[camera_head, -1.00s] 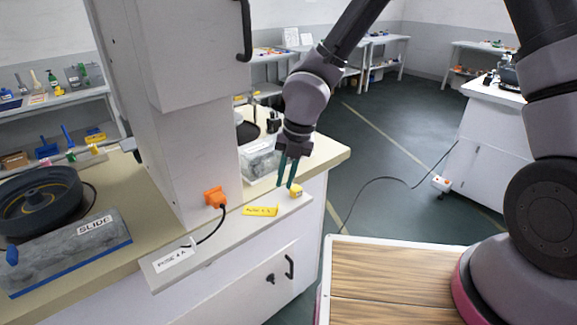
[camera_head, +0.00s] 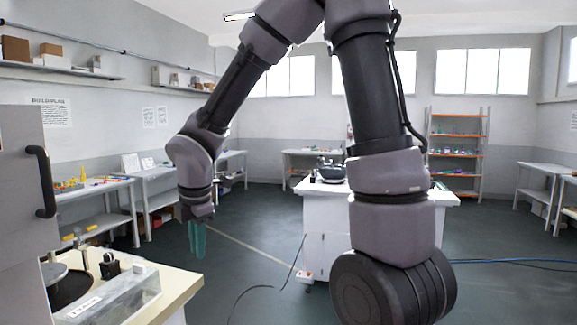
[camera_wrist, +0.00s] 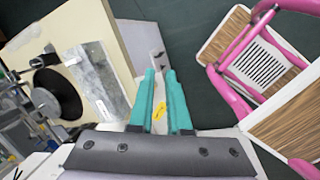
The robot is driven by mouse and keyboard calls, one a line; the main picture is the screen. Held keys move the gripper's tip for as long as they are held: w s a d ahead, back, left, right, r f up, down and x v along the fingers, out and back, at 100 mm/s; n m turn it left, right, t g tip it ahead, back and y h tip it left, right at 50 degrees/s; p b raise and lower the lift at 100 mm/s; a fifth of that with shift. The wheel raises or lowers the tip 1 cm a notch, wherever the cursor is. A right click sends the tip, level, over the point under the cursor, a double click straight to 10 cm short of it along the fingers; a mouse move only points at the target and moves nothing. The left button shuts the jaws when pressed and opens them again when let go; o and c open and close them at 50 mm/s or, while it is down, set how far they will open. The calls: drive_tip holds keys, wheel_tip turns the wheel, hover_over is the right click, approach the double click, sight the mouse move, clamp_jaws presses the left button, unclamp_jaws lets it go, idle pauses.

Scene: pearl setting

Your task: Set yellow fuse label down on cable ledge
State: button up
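The yellow fuse label (camera_wrist: 160,111) shows in the wrist view, in the gap between my fingers. The label and the ledge are out of the head view.
The cream bench (camera_head: 175,290) carries a clear box (camera_head: 115,298) near its edge. A tall grey cabinet (camera_head: 25,200) stands at the left. A white workstation (camera_head: 330,225) is farther back. A wooden-topped surface with a pink frame (camera_wrist: 238,70) shows right in the wrist view. Open green floor lies between.

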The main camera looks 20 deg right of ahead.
drive_tip(key=s+d+r+m+t+y, duration=0.1)
drive_tip(key=s+d+r+m+t, duration=0.1)
drive_tip(key=s+d+r+m, duration=0.3)
drive_tip(key=s+d+r+m+t, duration=0.2)
drive_tip(key=s+d+r+m, duration=0.3)
drive_tip(key=d+r+m, duration=0.9)
drive_tip(key=m, duration=0.8)
drive_tip(key=shift+t+y, duration=0.3)
drive_tip(key=shift+y, duration=0.1)
drive_tip(key=shift+a, duration=0.15)
